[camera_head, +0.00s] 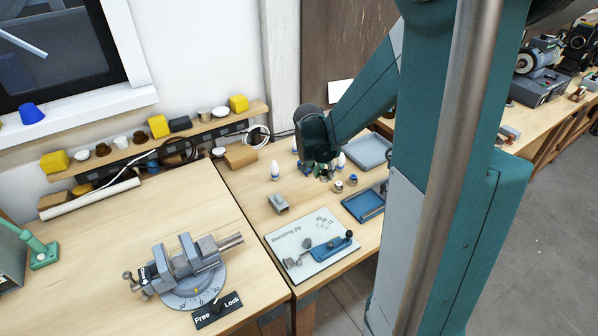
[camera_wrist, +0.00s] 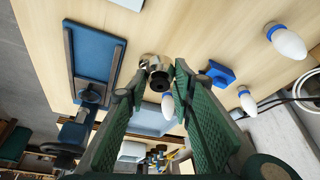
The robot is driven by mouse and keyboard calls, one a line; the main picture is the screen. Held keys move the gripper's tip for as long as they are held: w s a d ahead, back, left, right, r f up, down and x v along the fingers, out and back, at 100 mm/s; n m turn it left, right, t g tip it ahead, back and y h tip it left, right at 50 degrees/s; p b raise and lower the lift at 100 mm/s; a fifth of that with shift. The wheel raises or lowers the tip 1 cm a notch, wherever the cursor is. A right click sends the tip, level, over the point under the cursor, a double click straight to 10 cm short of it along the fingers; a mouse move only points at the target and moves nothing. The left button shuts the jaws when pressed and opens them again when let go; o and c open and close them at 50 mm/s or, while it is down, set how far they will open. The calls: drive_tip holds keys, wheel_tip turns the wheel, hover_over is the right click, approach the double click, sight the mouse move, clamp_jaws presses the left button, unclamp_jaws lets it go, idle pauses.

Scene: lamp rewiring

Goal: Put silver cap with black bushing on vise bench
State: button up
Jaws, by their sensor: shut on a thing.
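A silver cap (camera_wrist: 150,66) with a black bushing (camera_wrist: 160,83) sits between my gripper's (camera_wrist: 157,90) two green fingertips in the wrist view, and the fingers are shut on it.
The vise bench's middle is clear.

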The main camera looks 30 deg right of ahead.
drive_tip(key=shift+w+a, duration=0.1)
idle(0.4)
drive_tip(key=w+a+r+n+t, duration=0.15)
drive_tip(key=w+a, duration=0.35)
drive_tip(key=a, duration=0.8)
drive_tip(key=w+a+n+y, duration=0.1)
drive_tip(key=w+a+n, duration=0.35)
drive_tip(key=a, duration=0.95)
drive_tip(key=w+a+r+n+t, duration=0.1)
drive_tip(key=w+a, duration=0.5)
drive_tip(key=a, duration=0.7)
wheel_tip(320, 180, up, 3)
drive_tip(key=n+y, duration=0.3)
drive_tip(key=n, duration=0.4)
hover_over(77, 286)
drive_tip(key=shift+f, duration=0.1)
drive_tip(key=shift+f, duration=3.15)
drive_tip(key=shift+f, duration=0.1)
